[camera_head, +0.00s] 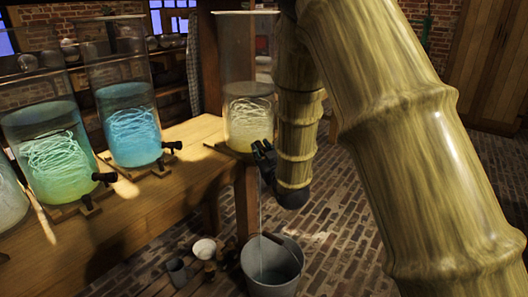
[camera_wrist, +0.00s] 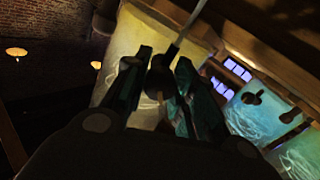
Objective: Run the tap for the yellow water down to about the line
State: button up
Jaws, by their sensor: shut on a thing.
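The jar of pale yellow water (camera_head: 248,110) stands at the right end of the wooden bench. Its water fills roughly the lower part, with tall clear glass above. No level line can be made out. My gripper (camera_head: 263,153) is at the jar's front, shut on the tap, which it mostly hides there. In the wrist view, the dark tap (camera_wrist: 160,80) sits between my two fingers, with the yellow jar (camera_wrist: 118,70) behind. A thin stream of water (camera_head: 260,215) falls from the tap into a grey metal bucket (camera_head: 272,283) on the floor.
A blue jar (camera_head: 132,135) and a green jar (camera_head: 55,160) with taps stand left on the bench (camera_head: 150,215). My arm covers much of the right side.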

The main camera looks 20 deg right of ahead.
jog(key=m+p, duration=0.1)
jog(key=m, duration=0.2)
jog(key=shift+m, duration=0.8)
jog(key=shift+m+p, duration=0.3)
jog(key=shift+m, duration=0.9)
jog(key=o, duration=1.3)
